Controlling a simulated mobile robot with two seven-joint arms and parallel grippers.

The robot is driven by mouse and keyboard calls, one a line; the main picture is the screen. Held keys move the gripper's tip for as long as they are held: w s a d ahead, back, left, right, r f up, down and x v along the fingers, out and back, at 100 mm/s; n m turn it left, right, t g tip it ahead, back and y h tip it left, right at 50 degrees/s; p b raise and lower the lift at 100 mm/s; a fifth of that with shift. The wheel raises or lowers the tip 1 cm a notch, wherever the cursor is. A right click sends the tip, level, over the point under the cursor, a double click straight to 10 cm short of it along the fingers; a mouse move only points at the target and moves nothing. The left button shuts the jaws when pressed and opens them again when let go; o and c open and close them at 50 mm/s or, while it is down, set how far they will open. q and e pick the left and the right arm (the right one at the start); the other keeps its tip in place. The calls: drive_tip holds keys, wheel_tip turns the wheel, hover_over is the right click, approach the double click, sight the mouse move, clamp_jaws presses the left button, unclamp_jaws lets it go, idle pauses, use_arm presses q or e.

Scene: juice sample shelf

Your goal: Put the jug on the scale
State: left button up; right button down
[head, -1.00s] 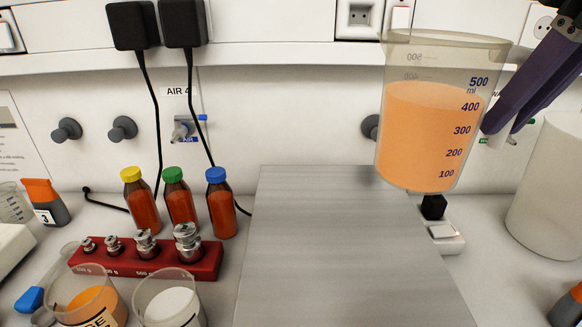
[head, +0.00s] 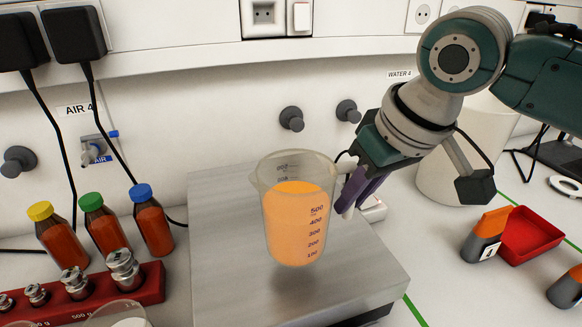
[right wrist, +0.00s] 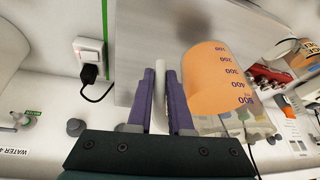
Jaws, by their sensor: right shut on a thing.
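The jug (head: 294,222), a clear measuring jug with blue marks and orange juice, is upright above the scale's (head: 222,240) brushed metal plate. A soft shadow lies on the plate beneath it, and the base looks a little clear of the metal. My right gripper (head: 352,190) is shut on the jug's handle at the jug's right side. In the right wrist view its purple fingers (right wrist: 159,78) pinch the pale handle, with the jug (right wrist: 214,80) to their right and the plate (right wrist: 140,35) behind. My left gripper is not in view.
Left of the scale are a red weight block (head: 150,284) with metal weights and bottles with yellow, green and blue caps (head: 153,225). To the right are a white container (head: 450,180), an orange-grey bottle (head: 486,236) and a red tray (head: 530,237). The plate around the jug is clear.

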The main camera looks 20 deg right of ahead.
sight(351, 219)
drive_tip(key=shift+a+f, duration=0.1)
drive_tip(key=shift+f, duration=2)
drive_tip(key=shift+f, duration=0.1)
drive_tip(key=c, duration=0.8)
unclamp_jaws()
drive_tip(key=shift+f, duration=0.1)
drive_tip(key=shift+c, duration=0.2)
drive_tip(key=v, duration=1.2)
drive_tip(key=s+a+f+n+y, duration=0.1)
drive_tip(key=s+a+f, duration=0.5)
drive_tip(key=s, duration=0.4)
drive_tip(key=s+d+f+m+h, duration=0.1)
drive_tip(key=s+d, duration=0.3)
drive_tip(key=s, duration=0.5)
drive_tip(key=shift+d+f+m+g+h+p, duration=0.35)
drive_tip(key=shift+f+g+h+p, duration=0.15)
drive_tip(key=shift+h, duration=0.2)
